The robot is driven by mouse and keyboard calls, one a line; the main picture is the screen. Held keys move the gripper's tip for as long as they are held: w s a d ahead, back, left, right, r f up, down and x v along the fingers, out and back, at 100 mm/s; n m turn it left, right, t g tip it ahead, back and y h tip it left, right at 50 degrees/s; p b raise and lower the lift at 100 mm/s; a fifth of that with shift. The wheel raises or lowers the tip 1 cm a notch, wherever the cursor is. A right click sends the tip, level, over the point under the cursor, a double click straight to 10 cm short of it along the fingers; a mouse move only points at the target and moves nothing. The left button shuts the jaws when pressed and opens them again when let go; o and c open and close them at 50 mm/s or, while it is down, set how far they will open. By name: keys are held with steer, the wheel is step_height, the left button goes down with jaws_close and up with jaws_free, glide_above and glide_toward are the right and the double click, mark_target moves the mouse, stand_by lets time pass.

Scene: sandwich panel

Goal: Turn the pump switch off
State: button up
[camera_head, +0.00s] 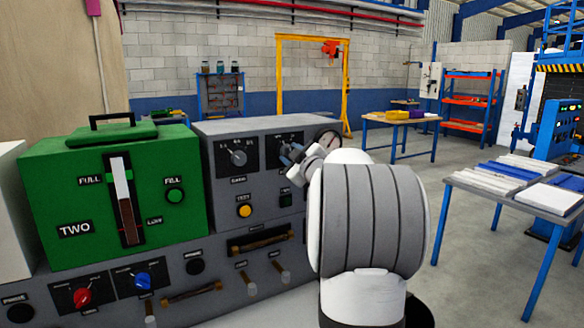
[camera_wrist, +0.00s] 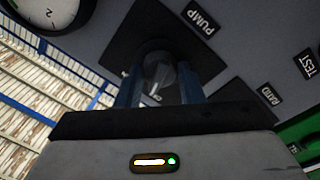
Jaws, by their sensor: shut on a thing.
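The pump switch knob (camera_wrist: 158,72) is a grey, rounded knob on a black plate, near the "PUMP" label (camera_wrist: 200,17) in the wrist view. My gripper (camera_wrist: 160,90) faces the panel with its two blue fingers on either side of the knob, shut on it. In the head view my gripper (camera_head: 291,155) is at the right part of the grey panel box (camera_head: 220,185), in front of the pump switch's black plate (camera_head: 285,138). The gripper hides most of the knob there, and its exact pointing direction is hard to read.
A similar grey knob (camera_head: 238,157) sits left of the pump switch, with a yellow button (camera_head: 244,211) below. A round gauge (camera_head: 328,139) is just right of my gripper. A green box (camera_head: 70,195) stands at left. Open floor and tables lie to the right.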

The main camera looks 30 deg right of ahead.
steer(key=shift+n+b, duration=0.95)
steer(key=shift+n, duration=0.35)
steer(key=o, duration=1)
steer(key=s, duration=0.5)
steer(key=s+b, duration=0.1)
steer(key=s, duration=0.1)
steer(key=shift+s+a+f, duration=0.3)
steer(key=shift+s+a, duration=0.05)
steer(key=shift+s, duration=0.05)
